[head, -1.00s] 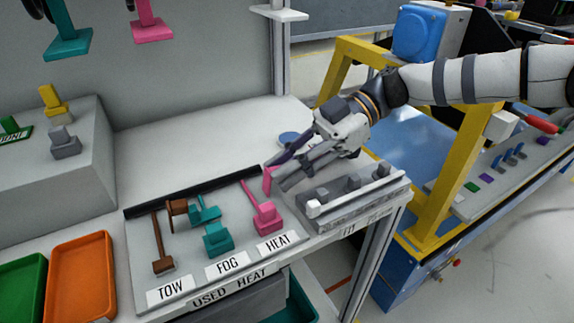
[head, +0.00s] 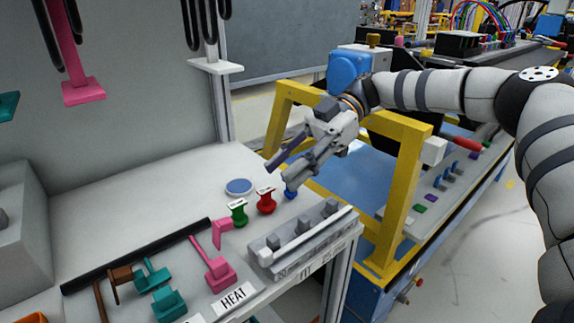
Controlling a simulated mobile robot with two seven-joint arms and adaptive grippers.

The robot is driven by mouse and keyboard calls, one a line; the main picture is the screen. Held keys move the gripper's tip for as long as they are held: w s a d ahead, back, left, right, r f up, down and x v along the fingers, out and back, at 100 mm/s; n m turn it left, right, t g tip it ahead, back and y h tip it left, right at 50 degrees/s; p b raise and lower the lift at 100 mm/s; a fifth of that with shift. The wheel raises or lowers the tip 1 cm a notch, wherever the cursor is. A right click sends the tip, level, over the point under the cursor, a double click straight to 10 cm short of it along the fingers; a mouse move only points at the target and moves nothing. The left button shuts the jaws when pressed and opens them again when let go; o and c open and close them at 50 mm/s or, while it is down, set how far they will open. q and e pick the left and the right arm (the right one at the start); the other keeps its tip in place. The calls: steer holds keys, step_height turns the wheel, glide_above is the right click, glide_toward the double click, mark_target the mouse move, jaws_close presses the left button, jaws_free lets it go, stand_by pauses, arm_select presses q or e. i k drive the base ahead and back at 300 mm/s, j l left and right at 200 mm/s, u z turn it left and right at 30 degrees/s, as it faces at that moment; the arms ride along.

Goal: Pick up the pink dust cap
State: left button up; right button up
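A pink piece with a thin strap and a block base (head: 220,276) lies on the board behind the HEAT label. A separate-looking pink angled piece (head: 221,233) stands just behind it; I cannot tell which is the dust cap or whether they are joined. My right gripper (head: 279,178) is open, with nothing seen between its fingers. It is above the table's back right, up and right of the pink pieces and apart from them. A blue spool-shaped piece (head: 290,194) shows right by its lower fingertip. My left gripper is not in view.
Red (head: 266,201) and green (head: 239,213) spool-shaped pieces stand between the gripper and the pink pieces. A grey connector rail (head: 305,240) lies at the table's right edge. Teal (head: 168,303) and brown (head: 121,275) pieces are at left. A yellow frame (head: 405,200) stands close behind.

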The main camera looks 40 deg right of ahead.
mark_target(221, 275)
steer(key=k, duration=1)
